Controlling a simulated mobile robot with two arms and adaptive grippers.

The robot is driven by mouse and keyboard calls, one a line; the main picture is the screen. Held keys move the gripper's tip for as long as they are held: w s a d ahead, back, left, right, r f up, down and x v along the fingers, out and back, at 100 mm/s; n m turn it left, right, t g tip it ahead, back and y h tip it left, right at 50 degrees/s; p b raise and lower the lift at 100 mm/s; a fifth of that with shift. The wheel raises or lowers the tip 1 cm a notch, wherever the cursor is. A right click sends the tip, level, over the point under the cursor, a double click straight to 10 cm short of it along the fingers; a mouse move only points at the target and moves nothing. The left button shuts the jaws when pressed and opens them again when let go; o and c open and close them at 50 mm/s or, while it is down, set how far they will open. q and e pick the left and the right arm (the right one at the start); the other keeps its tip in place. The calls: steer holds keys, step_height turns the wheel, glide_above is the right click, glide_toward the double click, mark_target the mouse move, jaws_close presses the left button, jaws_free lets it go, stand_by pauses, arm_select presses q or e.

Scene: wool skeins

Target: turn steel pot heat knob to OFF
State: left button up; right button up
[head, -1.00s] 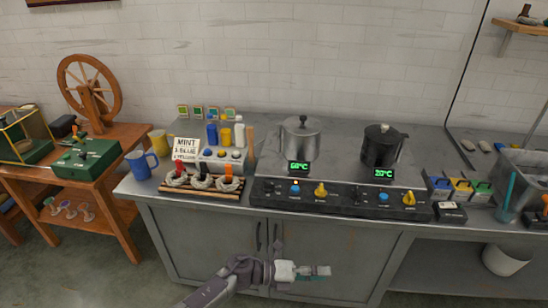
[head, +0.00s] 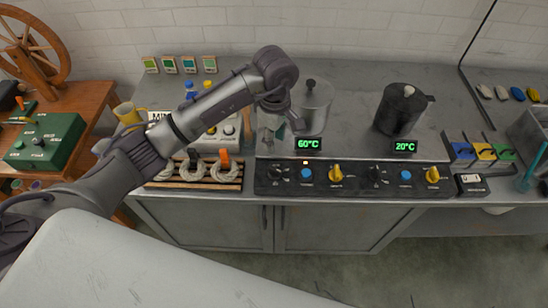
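The steel pot (head: 316,108) stands on the counter behind a black control panel (head: 256,184), with a green 60°C display (head: 308,144) in front. Below that display are a black knob (head: 278,174), a blue knob (head: 306,174) and a yellow knob (head: 336,173); their labels are too small to read. A small light glows above the blue knob. My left arm reaches over the counter from the left and bends down beside the pot. My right gripper is out of view.
A dark pot (head: 401,110) with a 20°C display (head: 404,147) and its own knobs stands to the right. Wool skeins (head: 192,171) lie on a wooden rack left of the panel. Several coloured clips or boxes (head: 482,152) stand farther right. Counter between the pots is clear.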

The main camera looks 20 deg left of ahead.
mark_target(275, 169)
arm_select(q)
step_height(275, 169, down, 11)
steer(key=p, duration=0.3)
steer(key=shift+s+d, duration=0.1)
steer(key=shift+f, duration=0.85)
steer(key=shift+c, duration=0.3)
jaws_close()
